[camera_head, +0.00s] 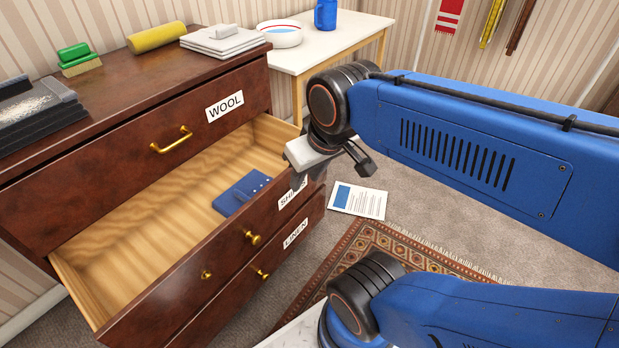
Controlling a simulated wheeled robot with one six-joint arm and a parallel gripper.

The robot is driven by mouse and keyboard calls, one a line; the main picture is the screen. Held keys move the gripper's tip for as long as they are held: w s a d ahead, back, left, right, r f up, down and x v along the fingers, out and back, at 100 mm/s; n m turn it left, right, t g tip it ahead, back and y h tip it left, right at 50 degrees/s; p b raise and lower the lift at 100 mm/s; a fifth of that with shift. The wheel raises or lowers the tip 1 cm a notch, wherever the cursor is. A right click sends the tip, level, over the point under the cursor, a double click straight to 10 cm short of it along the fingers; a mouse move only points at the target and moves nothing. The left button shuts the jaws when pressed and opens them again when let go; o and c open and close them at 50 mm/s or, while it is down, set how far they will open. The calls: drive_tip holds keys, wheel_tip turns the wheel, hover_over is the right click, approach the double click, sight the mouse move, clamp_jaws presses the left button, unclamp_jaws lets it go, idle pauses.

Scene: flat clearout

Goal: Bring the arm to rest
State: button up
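My gripper (302,172) hangs at the end of my blue arm, near the right front corner of the open middle drawer (190,289). It partly covers the label beginning "SHI". I see its pale body and short dark fingers from above; the gap between the fingertips is not clear. Nothing shows clearly between them. The dark brown dresser (110,110) has a shut upper drawer labelled WOOL (225,106) and a lower drawer labelled LINEN (296,233). A flat blue item (240,191), perhaps a folded shirt, lies in the open drawer's right end.
A sheet (358,201) and rug (365,243) lie on the floor.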

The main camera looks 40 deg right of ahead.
drive_tip(key=shift+s, duration=0.55)
idle(1.0)
